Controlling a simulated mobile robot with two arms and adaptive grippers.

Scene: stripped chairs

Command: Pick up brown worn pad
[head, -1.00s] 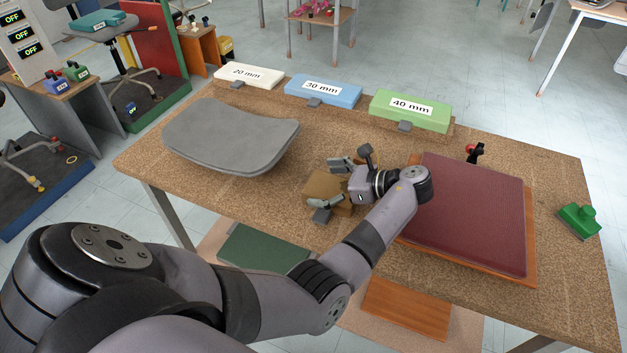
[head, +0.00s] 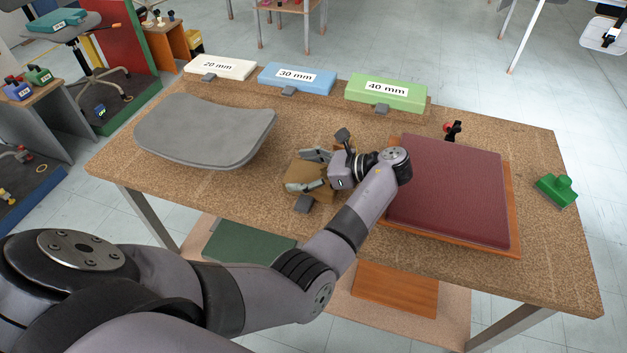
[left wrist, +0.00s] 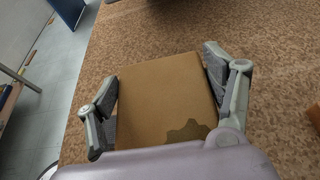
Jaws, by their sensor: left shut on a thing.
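The brown worn pad (head: 297,174) is a tan block with a dark stain on one face. It is at the middle of the table, between the grey seat shell and the dark red seat. My left gripper (head: 309,177) is shut on it, with a finger on each side. In the left wrist view the pad (left wrist: 163,95) fills the space between the two fingers of the gripper (left wrist: 160,90), and the stain shows near the palm. I cannot tell whether the pad touches the table. My right gripper is not in view.
A grey seat shell (head: 205,130) lies left on the table (head: 480,290). A dark red seat (head: 450,190) on a wooden board lies right. White (head: 220,67), blue (head: 297,78) and green (head: 386,92) labelled blocks line the back.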

